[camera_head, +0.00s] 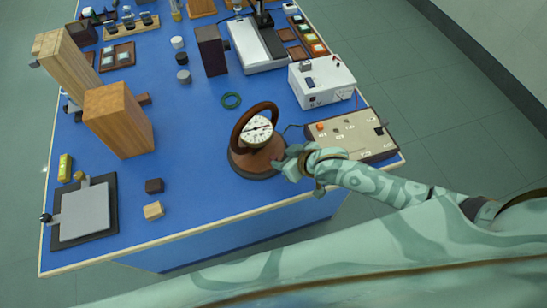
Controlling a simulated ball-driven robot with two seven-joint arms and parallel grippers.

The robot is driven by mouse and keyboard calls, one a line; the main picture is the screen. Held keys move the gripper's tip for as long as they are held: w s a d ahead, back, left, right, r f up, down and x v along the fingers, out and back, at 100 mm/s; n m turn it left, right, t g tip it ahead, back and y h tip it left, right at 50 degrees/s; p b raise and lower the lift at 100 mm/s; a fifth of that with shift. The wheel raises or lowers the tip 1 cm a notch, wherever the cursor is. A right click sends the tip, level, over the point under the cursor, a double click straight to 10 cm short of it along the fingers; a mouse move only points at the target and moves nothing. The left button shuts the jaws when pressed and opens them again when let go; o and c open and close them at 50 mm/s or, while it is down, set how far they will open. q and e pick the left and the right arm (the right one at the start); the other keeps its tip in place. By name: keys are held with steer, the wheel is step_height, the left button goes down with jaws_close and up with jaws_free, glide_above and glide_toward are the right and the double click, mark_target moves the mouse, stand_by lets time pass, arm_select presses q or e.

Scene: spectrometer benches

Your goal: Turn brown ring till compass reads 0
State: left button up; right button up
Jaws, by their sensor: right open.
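The brown ring (238,122) stands upright on a round brown base (240,160) near the front of the blue bench. The white compass dial (257,131) sits within the ring, and its reading is too small to make out. My right gripper (286,163) is open at the right side of the base, below and right of the dial. The picture does not settle whether it touches the base. My left gripper is not in view.
A circuit board (352,135) lies right of the compass, with a white power box (322,82) behind it. Wooden blocks (118,118) stand at left.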

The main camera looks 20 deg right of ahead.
mark_target(273, 157)
steer(key=b+x, duration=0.1)
steer(key=x, duration=0.5)
steer(key=shift+a+f+b, duration=0.1)
steer(key=shift+b, duration=0.3)
jaws_close()
